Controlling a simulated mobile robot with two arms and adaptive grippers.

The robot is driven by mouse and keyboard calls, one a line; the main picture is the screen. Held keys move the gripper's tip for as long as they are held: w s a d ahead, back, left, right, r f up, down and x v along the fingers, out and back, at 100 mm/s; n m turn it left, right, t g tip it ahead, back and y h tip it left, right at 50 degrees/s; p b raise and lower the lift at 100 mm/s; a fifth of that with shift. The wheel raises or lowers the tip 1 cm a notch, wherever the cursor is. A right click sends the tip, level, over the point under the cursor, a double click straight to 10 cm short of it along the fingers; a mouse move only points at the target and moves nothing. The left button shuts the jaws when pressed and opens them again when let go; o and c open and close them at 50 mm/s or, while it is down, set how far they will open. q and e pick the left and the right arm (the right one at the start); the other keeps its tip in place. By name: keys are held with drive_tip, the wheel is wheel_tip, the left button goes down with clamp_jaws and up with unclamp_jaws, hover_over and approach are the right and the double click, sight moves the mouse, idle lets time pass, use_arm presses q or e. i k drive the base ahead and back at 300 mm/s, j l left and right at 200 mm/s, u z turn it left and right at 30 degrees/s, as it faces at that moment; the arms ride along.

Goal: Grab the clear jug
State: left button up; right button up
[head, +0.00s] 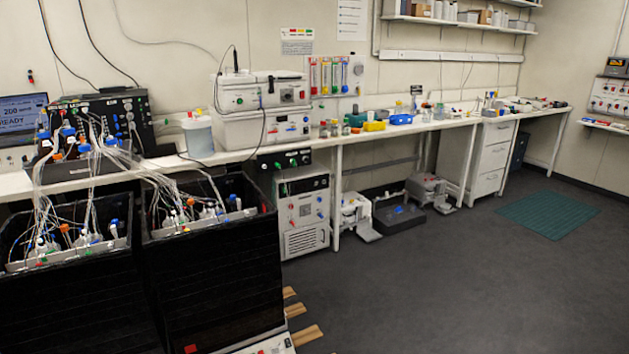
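A clear jug (198,137) with a pale bluish tint stands upright on the white bench in the head view. It is left of the stacked white instruments and right of the black control box with tubing. Its lower front is in plain sight above the bench's front edge. Neither of my grippers is in view.
Two black shaker bioreactors (215,265) full of tubes stand on the floor in front of the bench (355,134), between me and the jug. White stacked instruments (262,127) stand right of the jug. Wooden slats (306,335) stick out low.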

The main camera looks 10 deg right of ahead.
sight(439, 109)
drive_tip(key=i+l+z, duration=0.3)
drive_tip(key=i+z, duration=0.3)
drive_tip(key=i, duration=0.2)
drive_tip(key=i+l+z, duration=0.1)
drive_tip(key=i+z, duration=0.2)
drive_tip(key=i, duration=5.1)
drive_tip(key=l, duration=0.1)
